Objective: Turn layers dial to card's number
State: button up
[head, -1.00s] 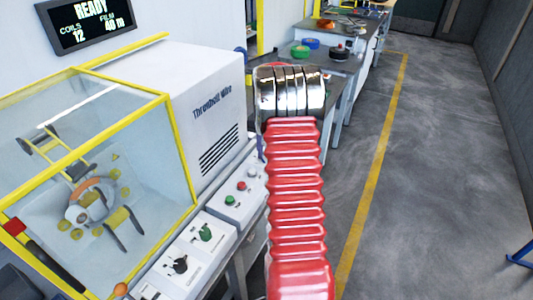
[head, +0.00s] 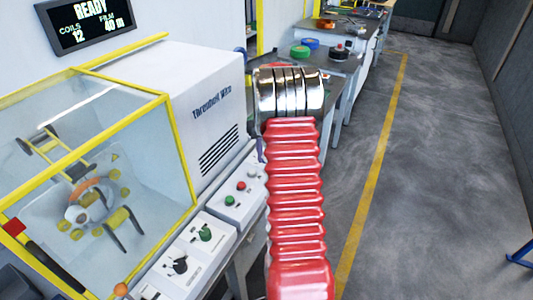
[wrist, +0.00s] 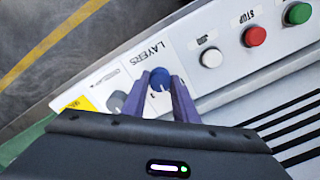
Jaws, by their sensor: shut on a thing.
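The blue LAYERS dial (wrist: 159,79) sits on the white control panel in the wrist view, with a pale mark on its face. My gripper (wrist: 161,88) has its two purple fingers on either side of the dial and is shut on it. The dial's scale is too small and partly covered to read. In the head view a sliver of my purple gripper (head: 261,149) shows beside my arm, and the LAYERS dial is hidden there. I cannot make out a card with a number in either view.
White, red and green buttons (wrist: 256,36) lie beside the dial; a grey knob (wrist: 117,100) is on its other side. Nearer panels carry a green knob (head: 204,233) and a black knob (head: 180,265). The yellow-framed guard (head: 150,170) stands left.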

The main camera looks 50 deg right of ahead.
jog(key=shift+w+n, duration=0.15)
jog(key=shift+n, duration=0.75)
jog(key=o, duration=1.1)
jog(key=shift+c, duration=0.2)
jog(key=shift+r, duration=0.1)
notch_tip(320, 180, up, 14)
jog(key=shift+f, duration=0.25)
jog(key=shift+d, duration=0.15)
